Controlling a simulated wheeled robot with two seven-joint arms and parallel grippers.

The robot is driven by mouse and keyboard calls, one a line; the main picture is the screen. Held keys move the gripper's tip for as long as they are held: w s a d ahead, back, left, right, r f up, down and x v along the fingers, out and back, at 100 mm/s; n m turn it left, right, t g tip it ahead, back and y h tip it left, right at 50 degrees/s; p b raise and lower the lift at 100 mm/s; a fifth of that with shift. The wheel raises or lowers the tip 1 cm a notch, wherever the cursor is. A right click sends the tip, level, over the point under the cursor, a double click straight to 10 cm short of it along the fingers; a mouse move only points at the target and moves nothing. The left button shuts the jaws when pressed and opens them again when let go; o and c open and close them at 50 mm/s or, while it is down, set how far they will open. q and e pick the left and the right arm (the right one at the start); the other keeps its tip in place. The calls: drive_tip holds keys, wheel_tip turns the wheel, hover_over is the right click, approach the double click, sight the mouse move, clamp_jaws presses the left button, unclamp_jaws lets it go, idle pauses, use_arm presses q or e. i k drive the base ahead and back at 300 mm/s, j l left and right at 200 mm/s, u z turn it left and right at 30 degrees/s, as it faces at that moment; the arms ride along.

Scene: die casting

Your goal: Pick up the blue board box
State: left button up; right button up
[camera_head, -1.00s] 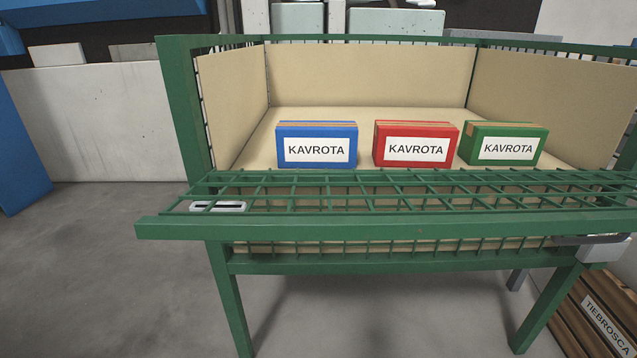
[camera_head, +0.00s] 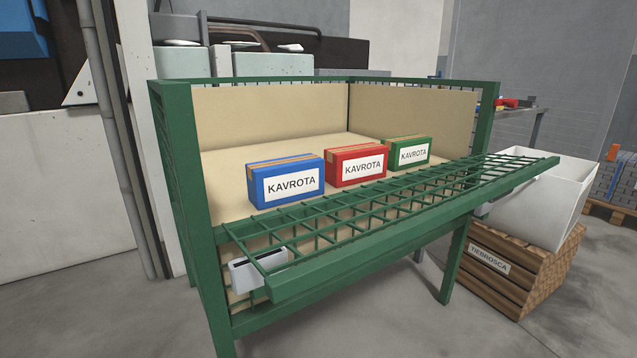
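The blue board box (camera_head: 286,181) stands upright inside a green wire-mesh crate (camera_head: 185,170) lined with beige board. It is the leftmost of three boxes in a row and has a white KAVROTA label. A red box (camera_head: 356,166) stands just right of it, and a green box (camera_head: 407,152) is at the right end of the row. The crate's front mesh panel (camera_head: 390,212) is folded down towards me, so the boxes are open to the front and above. Neither of my grippers shows in the head view.
A white bin (camera_head: 545,200) sits on a wooden crate (camera_head: 520,270) labelled TIEBROSCA, right of the green crate. The grey floor in front is clear. Shelving with small items stands at the far right.

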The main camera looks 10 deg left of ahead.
sight(271, 183)
drive_tip(key=j+z, duration=0.4)
drive_tip(key=k+j+z, duration=0.1)
drive_tip(key=j+z, duration=0.25)
drive_tip(key=j, duration=0.15)
drive_tip(key=k+j+z, duration=0.15)
drive_tip(key=j+z, duration=0.25)
drive_tip(key=k+j+z, duration=0.2)
drive_tip(key=j+z, duration=0.15)
drive_tip(key=k+j+z, duration=0.2)
drive_tip(key=j+z, duration=0.2)
drive_tip(key=k+j+z, duration=0.15)
drive_tip(key=j+z, duration=0.25)
drive_tip(key=k+j+z, duration=0.25)
drive_tip(key=j+z, duration=0.15)
